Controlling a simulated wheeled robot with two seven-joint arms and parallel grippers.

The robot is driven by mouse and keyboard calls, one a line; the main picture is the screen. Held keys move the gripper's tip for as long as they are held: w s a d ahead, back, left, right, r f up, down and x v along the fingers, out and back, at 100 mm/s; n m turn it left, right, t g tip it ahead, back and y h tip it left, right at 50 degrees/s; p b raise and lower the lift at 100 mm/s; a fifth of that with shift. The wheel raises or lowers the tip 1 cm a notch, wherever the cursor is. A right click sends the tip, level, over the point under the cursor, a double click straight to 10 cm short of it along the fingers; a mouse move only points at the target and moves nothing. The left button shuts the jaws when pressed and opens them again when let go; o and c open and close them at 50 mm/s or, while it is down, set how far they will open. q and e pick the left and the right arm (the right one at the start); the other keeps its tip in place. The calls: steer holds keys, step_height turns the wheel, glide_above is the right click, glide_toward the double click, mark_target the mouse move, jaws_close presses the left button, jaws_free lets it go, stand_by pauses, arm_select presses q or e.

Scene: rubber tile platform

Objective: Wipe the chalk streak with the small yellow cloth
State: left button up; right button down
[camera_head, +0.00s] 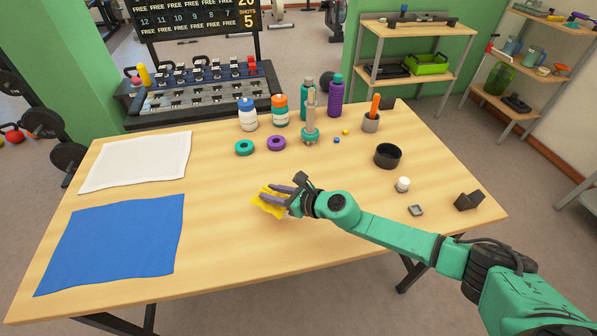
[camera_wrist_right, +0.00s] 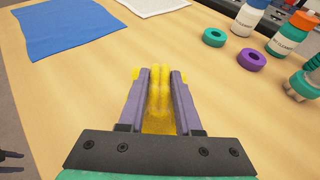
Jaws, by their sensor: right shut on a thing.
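The small yellow cloth (camera_head: 268,202) is bunched between the fingers of my right gripper (camera_head: 287,201), low over the middle front of the wooden table. In the right wrist view my right gripper (camera_wrist_right: 156,98) is shut on the cloth (camera_wrist_right: 158,118), with folds pinched between the fingers and bits showing outside them. I cannot tell if the cloth touches the table. I cannot make out a chalk streak in either view; the gripper and cloth hide part of the tabletop. Dark prongs at the lower left edge of the wrist view may be my left gripper (camera_wrist_right: 12,162).
A blue cloth (camera_head: 115,243) and a white cloth (camera_head: 138,161) lie at the left of the table (camera_head: 225,250). Wood around the gripper is clear.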

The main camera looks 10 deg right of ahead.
steer(key=shift+s+a+f, duration=0.1)
steer(key=shift+s+a, duration=0.2)
steer(key=shift+s, duration=0.05)
steer(key=shift+w+f, duration=0.2)
steer(key=shift+w, duration=0.2)
steer(key=shift+f, duration=0.2)
step_height(320, 180, down, 5)
steer(key=b, duration=0.5)
steer(key=shift+s+d+r, duration=0.1)
steer(key=shift+r, duration=0.05)
steer(key=shift+r+p, duration=0.45)
arm_select(q)
steer(key=f, duration=0.4)
steer(key=shift+w+f, duration=0.1)
steer(key=shift+w, duration=0.25)
